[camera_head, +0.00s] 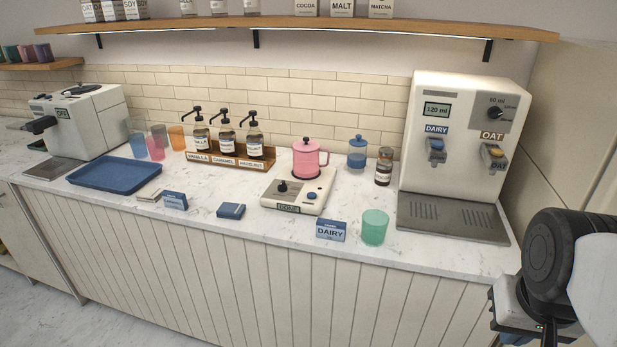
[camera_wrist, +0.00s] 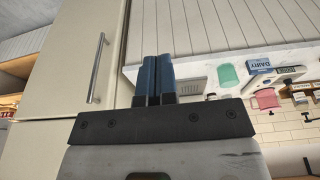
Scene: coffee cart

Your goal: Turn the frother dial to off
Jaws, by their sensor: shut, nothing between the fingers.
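The frother (camera_head: 294,198) is a white base on the counter, with a pink pitcher (camera_head: 306,158) standing on its round plate. The dial's exact setting is too small to read. My gripper (camera_wrist: 154,80) shows in the wrist view with its two blue fingers together and empty. It is in front of the counter at the far right, well away from the frother. In the head view only my wrist shows, at the lower right edge.
The milk dispenser (camera_head: 463,140) stands at the right.

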